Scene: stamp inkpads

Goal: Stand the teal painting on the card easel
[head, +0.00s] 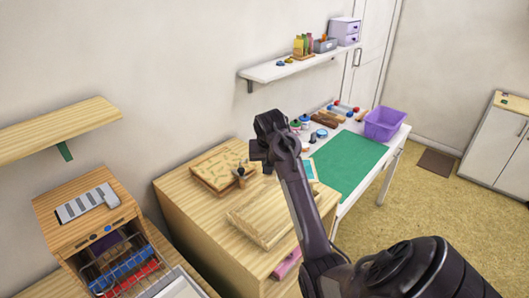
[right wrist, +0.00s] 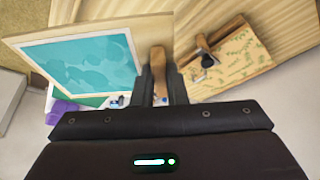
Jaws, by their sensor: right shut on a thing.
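The teal painting (right wrist: 80,68) has a pale frame and shows large and tilted at the left of the right wrist view. In the head view a teal piece with a pale edge, apparently the painting (head: 311,169), shows beside my forearm, which hides the rest. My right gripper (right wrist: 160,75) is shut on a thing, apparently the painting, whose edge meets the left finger. A brown wooden piece (right wrist: 159,68) shows between the fingers; how it joins the painting is unclear. I cannot pick out the card easel with certainty. My left gripper is out of view.
The wooden cabinet (head: 190,226) bears a patterned board (head: 212,170), a small knobbed tool (head: 241,172) and a pale wooden tray (head: 252,226). On the right, the white desk (head: 342,207) carries a green mat (head: 350,165), jars and a purple basket (head: 384,124). A wall shelf (head: 285,68) hangs above.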

